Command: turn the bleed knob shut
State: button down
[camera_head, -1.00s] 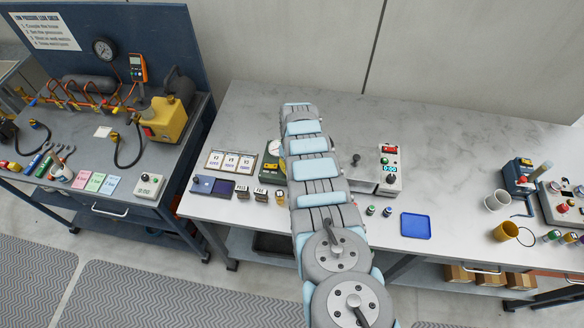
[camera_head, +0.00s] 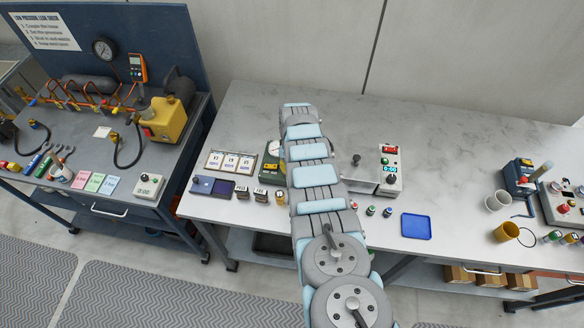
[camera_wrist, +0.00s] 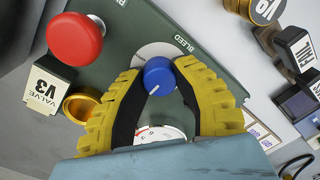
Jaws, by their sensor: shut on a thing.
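The blue bleed knob (camera_wrist: 160,72) sits on a dark green panel (camera_wrist: 125,30) in the wrist view, beside the printed word BLEED. A white line on the knob points toward the bottom of the picture, slightly left. My gripper (camera_wrist: 157,78) has its yellow ribbed fingers on both sides of the knob and is shut on it. A dial gauge (camera_wrist: 160,134) below it is partly hidden by my wrist. In the head view my arm covers most of the green box (camera_head: 271,170) and hides the knob and my gripper.
Stamp-like blocks (camera_wrist: 295,50) stand to the right. In the head view, a control box (camera_head: 390,170) stands right of my arm.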

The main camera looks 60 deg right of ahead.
jog(key=c, duration=0.7)
grip_release()
jog(key=shift+w, duration=0.1)
jog(key=shift+c, duration=0.2)
jog(key=shift+r, duration=0.15)
notch_tip(320, 180, up, 12)
jog(key=shift+d, duration=0.25)
jog(key=shift+f, duration=0.2)
